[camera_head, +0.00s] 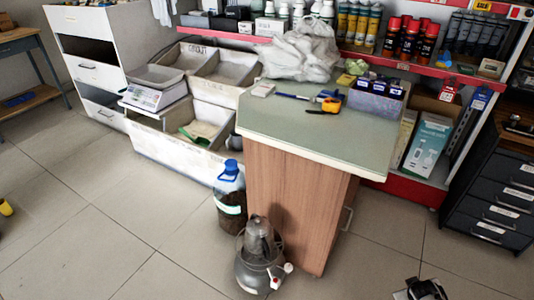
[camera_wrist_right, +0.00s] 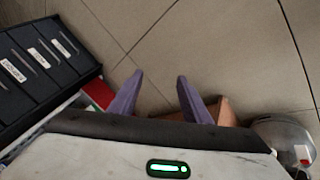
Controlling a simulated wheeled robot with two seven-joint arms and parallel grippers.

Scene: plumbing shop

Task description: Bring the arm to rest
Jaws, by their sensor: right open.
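My right gripper (camera_wrist_right: 160,77) shows in the right wrist view with its two purple fingers apart. Nothing is between them, and the tiled floor shows beyond the tips. In the head view a black and white part (camera_head: 420,290), probably of my right arm, shows at the bottom edge, right of the counter and over the floor. Its fingers cannot be made out there. My left gripper is not in view.
A green-topped counter (camera_head: 300,128) holds a tape measure (camera_head: 326,106) and a bag. A metal pot-like machine (camera_head: 258,262) and a bottle (camera_head: 230,192) stand beside it. Dark drawers (camera_head: 500,195) stand at right. Floor (camera_head: 100,220) is mostly clear at left.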

